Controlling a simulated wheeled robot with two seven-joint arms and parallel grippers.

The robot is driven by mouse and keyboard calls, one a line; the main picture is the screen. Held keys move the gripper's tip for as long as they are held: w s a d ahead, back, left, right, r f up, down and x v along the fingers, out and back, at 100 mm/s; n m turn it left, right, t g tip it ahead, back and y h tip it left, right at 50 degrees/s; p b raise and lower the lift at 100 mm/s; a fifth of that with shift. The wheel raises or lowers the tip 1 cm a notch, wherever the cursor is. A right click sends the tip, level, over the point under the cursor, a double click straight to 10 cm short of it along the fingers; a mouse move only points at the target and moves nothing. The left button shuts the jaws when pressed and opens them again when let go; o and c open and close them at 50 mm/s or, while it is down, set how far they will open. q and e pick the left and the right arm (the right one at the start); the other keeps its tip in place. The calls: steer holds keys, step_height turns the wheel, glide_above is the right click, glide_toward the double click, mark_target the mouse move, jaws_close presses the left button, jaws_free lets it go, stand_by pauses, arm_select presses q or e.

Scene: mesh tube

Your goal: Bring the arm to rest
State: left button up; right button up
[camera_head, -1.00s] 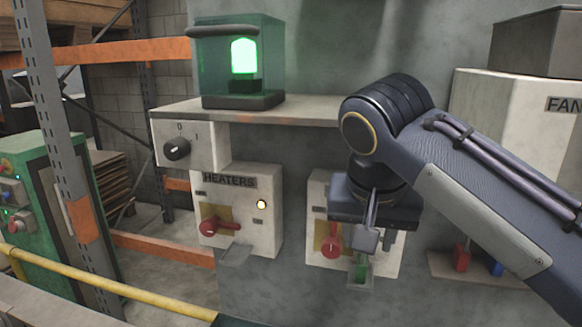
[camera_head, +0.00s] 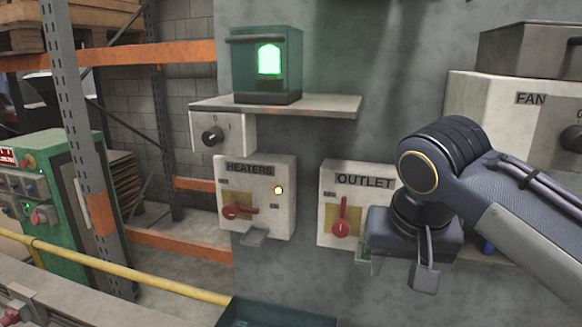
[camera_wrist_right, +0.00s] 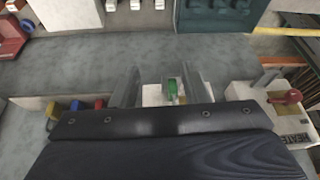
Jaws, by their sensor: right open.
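My right arm reaches in from the right in the head view. Its gripper (camera_head: 425,278) points down in front of the lower right of the OUTLET box (camera_head: 328,205) and covers part of it. The box's red lever (camera_head: 341,215) stands upright. In the right wrist view my two fingers (camera_wrist_right: 160,88) are spread apart with nothing held. A small green part (camera_wrist_right: 172,90) of the OUTLET box shows beyond and between them. My left gripper is in neither view.
The HEATERS box (camera_head: 255,220), with a sideways red handle and a lit lamp, hangs left. A shelf (camera_head: 325,104) carries a green-lit case (camera_head: 268,85). The FAN cabinet (camera_head: 490,95) stands right. A yellow rail (camera_head: 130,270) crosses lower left.

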steer(key=s+d+f+y, duration=0.2)
steer(key=s+f, duration=0.5)
steer(key=f, duration=0.4)
steer(key=s+d+f+t+y, duration=0.1)
steer(key=s+d+f+y, duration=0.1)
steer(key=s+f, duration=0.6)
step_height(320, 180, down, 3)
steer(key=shift+s+d+r, duration=0.1)
steer(key=shift+s+d, duration=0.2)
steer(key=shift+d, duration=0.35)
steer(key=shift+n, duration=0.3)
steer(key=shift+c, duration=0.5)
